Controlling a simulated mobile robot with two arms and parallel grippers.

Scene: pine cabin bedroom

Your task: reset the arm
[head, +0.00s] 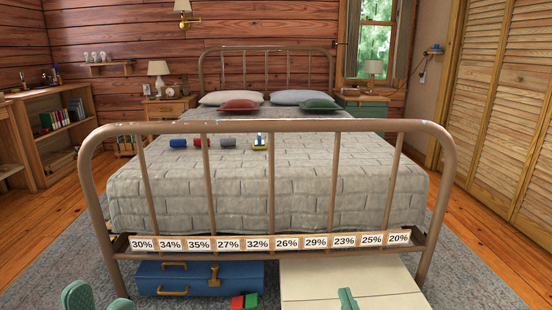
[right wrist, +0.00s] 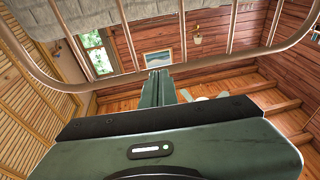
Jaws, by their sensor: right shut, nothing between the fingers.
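My right gripper (head: 347,299) shows at the bottom of the head view, in front of the pale box under the bed's foot. Its green fingers are shut with nothing between them. It also shows in the right wrist view (right wrist: 158,80), its fingers together and pointing away from the camera. My left gripper (head: 77,296) is at the bottom left corner of the head view, seen as rounded green parts over the rug. The frame cuts it off, so its jaw opening is unclear. Most of both arms is out of view.
The metal bed frame (head: 270,127) stands close ahead, with percentage labels (head: 270,243) along its lower rail. A blue case (head: 200,278) and a pale box (head: 345,277) sit beneath. Small objects lie on the grey bedspread (head: 240,185). Rug (head: 480,280) is clear at right.

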